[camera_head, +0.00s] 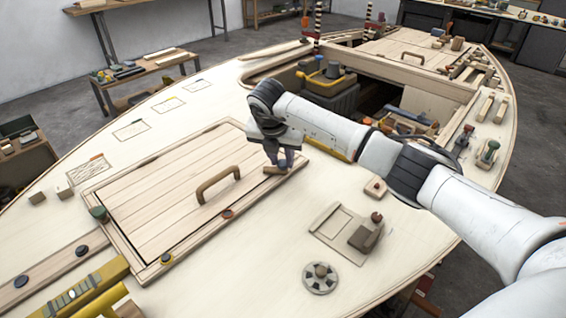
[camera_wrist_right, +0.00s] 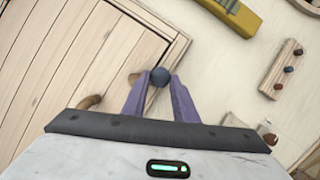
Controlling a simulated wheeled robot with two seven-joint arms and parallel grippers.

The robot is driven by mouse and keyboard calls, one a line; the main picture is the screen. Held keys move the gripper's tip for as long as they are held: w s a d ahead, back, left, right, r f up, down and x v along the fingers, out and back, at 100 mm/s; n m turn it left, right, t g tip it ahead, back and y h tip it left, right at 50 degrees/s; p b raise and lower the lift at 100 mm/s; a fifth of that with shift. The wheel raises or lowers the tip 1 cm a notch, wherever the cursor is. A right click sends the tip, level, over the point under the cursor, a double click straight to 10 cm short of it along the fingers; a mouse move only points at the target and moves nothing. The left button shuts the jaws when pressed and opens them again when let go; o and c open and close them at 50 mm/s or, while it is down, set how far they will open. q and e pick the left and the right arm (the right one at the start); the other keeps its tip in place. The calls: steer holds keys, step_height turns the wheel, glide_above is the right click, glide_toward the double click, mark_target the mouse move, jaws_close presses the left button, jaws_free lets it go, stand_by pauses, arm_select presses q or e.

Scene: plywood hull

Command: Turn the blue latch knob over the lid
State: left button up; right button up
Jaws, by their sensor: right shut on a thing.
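The blue latch knob (camera_wrist_right: 160,76) is a small dark-blue ball between the two fingertips of my right gripper (camera_wrist_right: 159,84), at the lid's edge. In the head view my right gripper (camera_head: 279,163) points down at the far right corner of the lid and hides the knob. The gripper is shut on the knob. A short wooden latch piece (camera_head: 273,170) shows beside the fingertips. The planked wooden lid (camera_head: 150,205) lies flat in its frame, with a brown arched handle (camera_head: 217,184). It also fills the left of the wrist view (camera_wrist_right: 55,60). My left gripper is not in view.
An open hatch (camera_head: 380,98) lies behind my right arm. A round disc fitting (camera_head: 320,277) is on the near deck.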

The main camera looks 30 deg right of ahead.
steer(key=m+b, duration=0.1)
steer(key=m+g, duration=0.1)
steer(key=m, duration=0.1)
steer(key=m+b, duration=0.1)
steer(key=shift+w+a+f+h+b, duration=0.1)
steer(key=shift+w+a+h+b, duration=0.1)
steer(key=shift+w+h+b, duration=0.15)
steer(key=shift+m+g+b, duration=0.5)
steer(key=shift+m, duration=0.4)
steer(key=shift+m+h+b, duration=0.25)
steer(key=shift+m+b, duration=0.1)
steer(key=shift+m, duration=0.15)
steer(key=shift+w+m+g, duration=0.1)
steer(key=shift+m+g, duration=0.2)
steer(key=o, duration=1.1)
steer(key=shift+c, duration=0.2)
